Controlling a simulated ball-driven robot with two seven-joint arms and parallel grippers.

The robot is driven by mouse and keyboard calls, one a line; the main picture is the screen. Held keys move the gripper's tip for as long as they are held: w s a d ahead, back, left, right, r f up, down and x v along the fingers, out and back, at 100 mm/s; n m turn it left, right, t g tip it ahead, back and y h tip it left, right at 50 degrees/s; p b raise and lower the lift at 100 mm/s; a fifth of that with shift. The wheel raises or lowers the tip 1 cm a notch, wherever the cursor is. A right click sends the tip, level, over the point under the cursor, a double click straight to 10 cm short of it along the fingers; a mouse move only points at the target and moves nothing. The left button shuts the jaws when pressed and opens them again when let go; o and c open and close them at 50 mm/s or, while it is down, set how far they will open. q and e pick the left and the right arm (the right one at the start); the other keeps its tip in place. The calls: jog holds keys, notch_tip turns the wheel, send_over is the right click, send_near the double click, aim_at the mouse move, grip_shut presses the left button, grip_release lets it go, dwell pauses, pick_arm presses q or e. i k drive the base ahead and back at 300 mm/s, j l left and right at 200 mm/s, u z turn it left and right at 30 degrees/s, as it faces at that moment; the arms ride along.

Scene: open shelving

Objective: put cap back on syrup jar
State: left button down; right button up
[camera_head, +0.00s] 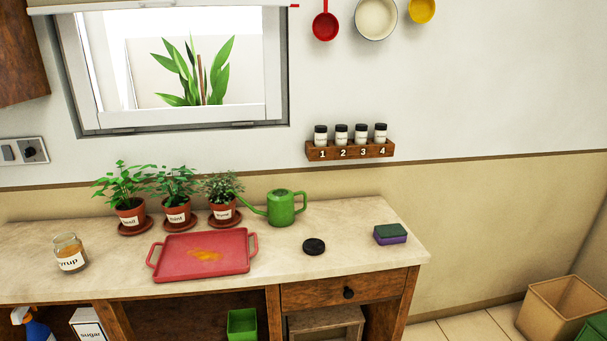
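The syrup jar (70,254) is a glass jar with a white label. It stands upright and uncapped at the left of the counter, with amber content low inside. A round black cap (314,246) lies flat on the counter to the right of the red tray, apart from the jar. Neither of my grippers shows in the head view.
A red tray (203,264) with a yellow-orange spill lies between jar and cap. Potted herbs (177,212) and a green watering can (281,208) stand behind it. A sponge (390,234) lies near the right edge. The counter around the cap is clear.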

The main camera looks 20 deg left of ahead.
aim_at(70, 252)
jog(key=k+l+u, duration=0.15)
jog(key=u, duration=2)
jog(key=z, duration=1.4)
jog(key=u, duration=1.4)
jog(key=i+l+z, duration=0.3)
jog(key=z, duration=0.15)
jog(key=i+l+z, duration=0.1)
jog(key=i+z, duration=0.35)
